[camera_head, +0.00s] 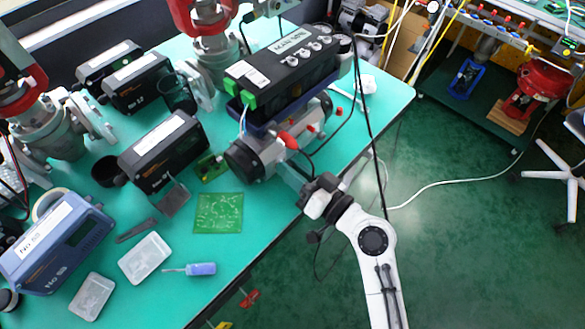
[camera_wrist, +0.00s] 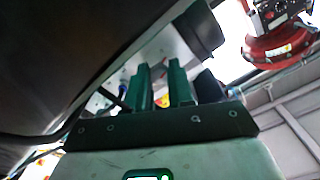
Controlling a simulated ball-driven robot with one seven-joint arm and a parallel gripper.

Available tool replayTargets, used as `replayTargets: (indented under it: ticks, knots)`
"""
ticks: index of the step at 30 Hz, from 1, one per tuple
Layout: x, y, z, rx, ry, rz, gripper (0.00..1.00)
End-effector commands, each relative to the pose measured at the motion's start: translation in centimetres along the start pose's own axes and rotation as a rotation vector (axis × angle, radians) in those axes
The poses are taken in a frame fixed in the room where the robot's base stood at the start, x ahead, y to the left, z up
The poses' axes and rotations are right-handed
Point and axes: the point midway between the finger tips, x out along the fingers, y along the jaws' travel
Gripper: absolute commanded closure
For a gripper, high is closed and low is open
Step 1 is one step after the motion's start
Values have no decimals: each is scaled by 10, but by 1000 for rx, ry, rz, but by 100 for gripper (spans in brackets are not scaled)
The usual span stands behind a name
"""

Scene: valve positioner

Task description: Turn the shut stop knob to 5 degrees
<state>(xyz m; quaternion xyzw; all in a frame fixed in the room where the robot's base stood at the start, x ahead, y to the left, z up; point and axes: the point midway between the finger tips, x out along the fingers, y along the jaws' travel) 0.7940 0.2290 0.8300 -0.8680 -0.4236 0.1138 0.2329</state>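The positioner (camera_head: 270,92) is a black box with white labels and green connectors, mounted on a grey cylindrical actuator (camera_head: 245,160) on the table. Several round silver knobs (camera_head: 304,53) sit on its top; which one is the shut stop knob I cannot tell. My gripper (camera_head: 300,182) is at the table's right edge, below and right of the actuator and well below the knobs. In the wrist view, the two green fingers of my gripper (camera_wrist: 160,75) stand apart with a gap between them. No knob shows between them.
Red-tipped cables (camera_head: 288,139) hang beside the actuator, close to my gripper. A green circuit board (camera_head: 218,213), a blue-handled tool (camera_head: 200,268) and black boxes lie on the green table (camera_head: 262,222). The green floor (camera_head: 460,220) right of my arm is mostly clear.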

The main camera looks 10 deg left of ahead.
Motion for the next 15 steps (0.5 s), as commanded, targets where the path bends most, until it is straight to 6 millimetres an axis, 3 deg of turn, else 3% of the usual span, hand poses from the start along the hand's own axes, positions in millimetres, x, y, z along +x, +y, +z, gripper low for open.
replayTargets:
  ticks: [7,15]
  knots:
    - [0,0,0,0,0,1,53]
    - [-1,0,0,-1,0,0,52]
